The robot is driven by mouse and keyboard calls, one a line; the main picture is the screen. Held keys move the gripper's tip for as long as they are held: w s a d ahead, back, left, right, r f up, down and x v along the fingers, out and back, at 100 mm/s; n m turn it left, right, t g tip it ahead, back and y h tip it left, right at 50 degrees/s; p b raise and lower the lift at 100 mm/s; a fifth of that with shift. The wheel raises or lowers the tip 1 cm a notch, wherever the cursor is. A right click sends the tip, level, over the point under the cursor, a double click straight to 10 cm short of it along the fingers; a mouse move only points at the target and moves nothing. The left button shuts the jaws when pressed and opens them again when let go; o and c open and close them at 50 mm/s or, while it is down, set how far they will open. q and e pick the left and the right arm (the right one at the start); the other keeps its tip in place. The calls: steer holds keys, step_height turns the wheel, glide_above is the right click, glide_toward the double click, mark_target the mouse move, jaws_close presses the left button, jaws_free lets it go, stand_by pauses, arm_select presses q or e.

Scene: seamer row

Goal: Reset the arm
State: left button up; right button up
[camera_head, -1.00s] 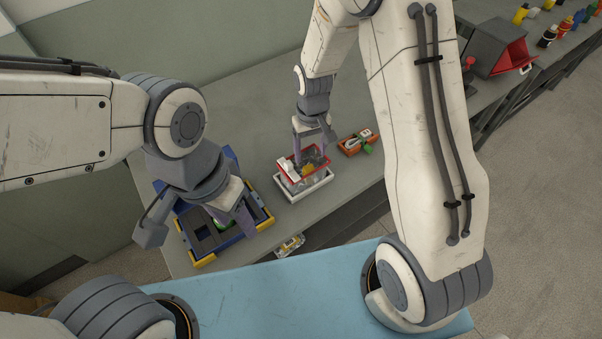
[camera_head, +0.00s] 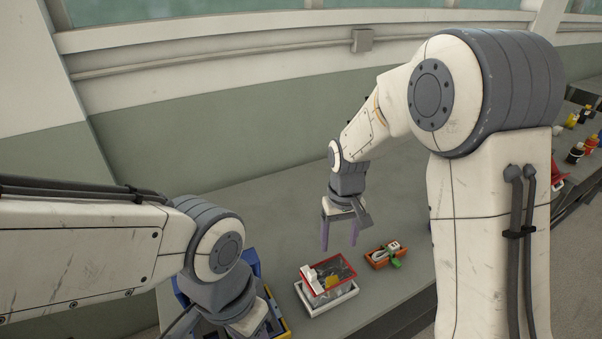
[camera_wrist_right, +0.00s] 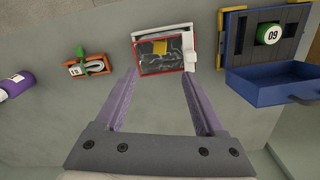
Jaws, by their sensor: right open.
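My right gripper (camera_head: 340,242) is open and empty, its two purple fingers pointing down above the grey worktop. It hangs behind the red-rimmed bin (camera_head: 327,277), which stands in a white tray (camera_head: 328,302). In the right wrist view my right gripper (camera_wrist_right: 160,82) has nothing between its fingers; the red-rimmed bin (camera_wrist_right: 161,68) appears beyond its fingertips, apart from them. The bin holds a yellow piece and dark, clear-looking contents. My left gripper (camera_head: 258,326) is at the bottom edge by the blue case; its fingertips are cut off.
An orange box (camera_head: 378,262) with a white and a green item stands right of the bin. The blue case (camera_wrist_right: 262,86), open, holds a green round piece marked 09. A purple bottle (camera_wrist_right: 16,83) lies at the wrist view's left. The worktop (camera_head: 275,225) behind is clear.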

steer(key=s+a+r+n, duration=0.2)
steer(key=s, duration=0.6)
steer(key=s+a+r+n, duration=0.2)
steer(key=s+a, duration=0.1)
steer(key=s, duration=0.4)
steer(key=s+a+r+n+y, duration=0.1)
steer(key=s+a+r+n, duration=0.1)
steer(key=s, duration=0.6)
steer(key=shift+s+a+r, duration=0.35)
steer(key=shift+a+r, duration=0.2)
steer(key=shift+a, duration=0.2)
